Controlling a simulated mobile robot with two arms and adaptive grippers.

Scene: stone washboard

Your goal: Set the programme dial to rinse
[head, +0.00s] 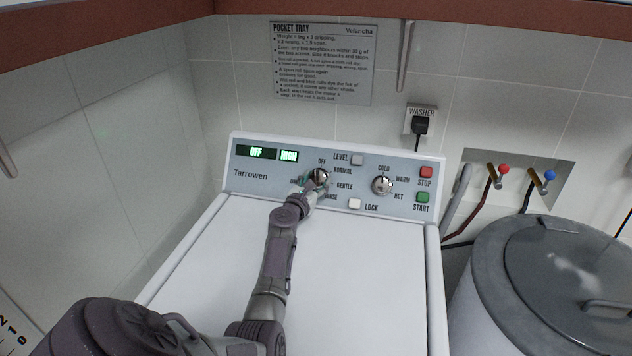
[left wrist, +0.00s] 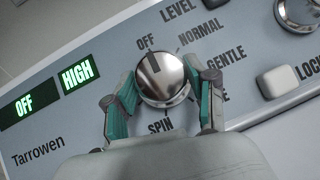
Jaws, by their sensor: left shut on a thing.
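The programme dial (head: 321,175) is a chrome knob on the washer's panel (head: 240,155), ringed by OFF, NORMAL, GENTLE, SPIN and a label mostly covered by my gripper. In the left wrist view the dial (left wrist: 160,75) has a dark mark at its top, pointing at OFF. The panel displays (left wrist: 48,92) read OFF and HIGH. My left gripper (head: 316,184) is shut on the dial. In the left wrist view its two teal-padded fingers (left wrist: 163,100) sit on either side of the knob. My right gripper is not in view.
A second dial (head: 382,186) with COLD, WARM and HOT stands to the right. LEVEL (head: 357,160), LOCK (head: 354,204), STOP (head: 425,176) and START (head: 422,197) buttons sit around the dials. A grey lidded tub (head: 500,290) stands right of the washer. The white washer top (head: 360,270) is clear apart from my arm.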

